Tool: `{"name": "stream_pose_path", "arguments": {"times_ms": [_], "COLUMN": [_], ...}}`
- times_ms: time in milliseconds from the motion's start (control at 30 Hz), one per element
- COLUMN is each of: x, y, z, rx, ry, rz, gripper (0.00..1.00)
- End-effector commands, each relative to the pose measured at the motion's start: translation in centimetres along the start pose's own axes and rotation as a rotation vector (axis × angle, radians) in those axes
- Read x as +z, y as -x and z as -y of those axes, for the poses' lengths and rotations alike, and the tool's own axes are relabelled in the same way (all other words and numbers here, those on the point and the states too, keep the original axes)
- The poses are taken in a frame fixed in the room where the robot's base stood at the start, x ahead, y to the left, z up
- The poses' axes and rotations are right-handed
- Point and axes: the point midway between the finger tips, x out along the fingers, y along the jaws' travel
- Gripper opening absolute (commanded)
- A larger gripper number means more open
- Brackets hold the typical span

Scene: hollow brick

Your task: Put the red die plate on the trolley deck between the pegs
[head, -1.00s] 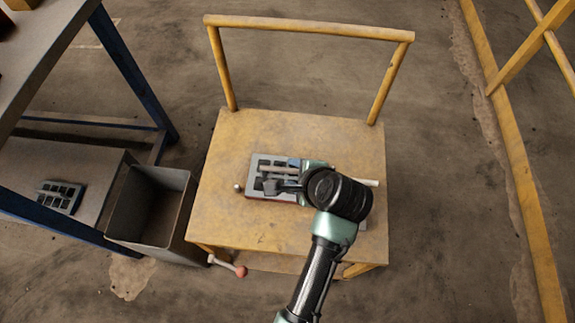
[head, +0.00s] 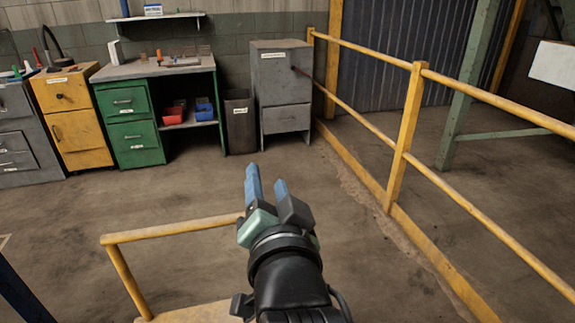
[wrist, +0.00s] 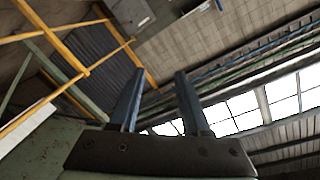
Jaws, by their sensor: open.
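My gripper (head: 267,190) is raised in the head view, with its two blue fingers apart and nothing between them. The wrist view shows the same open gripper (wrist: 155,100) against the wall, roof beams and skylights. The yellow trolley shows only in part at the bottom of the head view: its push handle (head: 170,231) and a strip of its deck (head: 195,314). The red die plate and the pegs are out of view now.
A yellow railing (head: 403,135) runs along the right side. At the back stand a green-drawer bench (head: 126,125), a yellow cabinet (head: 72,110), a dark bin (head: 239,122) and a grey cabinet (head: 284,90). Open floor lies between them and the trolley.

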Motion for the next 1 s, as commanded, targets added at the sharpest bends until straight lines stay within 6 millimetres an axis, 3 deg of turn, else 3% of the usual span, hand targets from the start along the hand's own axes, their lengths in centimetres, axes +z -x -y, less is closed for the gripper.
{"name": "stream_pose_path", "arguments": {"times_ms": [33, 100, 200, 300, 400, 500, 800, 1000], "x": [-4.4, -9.5, -15.1, -18.6, -20.4, -21.0, -21.1, -22.9], "y": [1.2, 3.6, 7.9, 11.8, 14.4, 15.6, 15.6, 15.7], "z": [3.1, 6.7, 11.1, 14.0, 15.6, 16.2, 16.2, 17.7], "rx": [-0.059, -0.112, -0.149, -0.153, -0.145, -0.138, -0.137, -0.138], "ry": [0.115, 0.274, 0.461, 0.591, 0.665, 0.697, 0.700, 0.699], "rz": [-0.136, -0.321, -0.562, -0.745, -0.856, -0.904, -0.905, -0.903], "gripper": [0.47, 0.47, 0.47, 0.47, 0.47, 0.47, 0.47, 0.47]}}
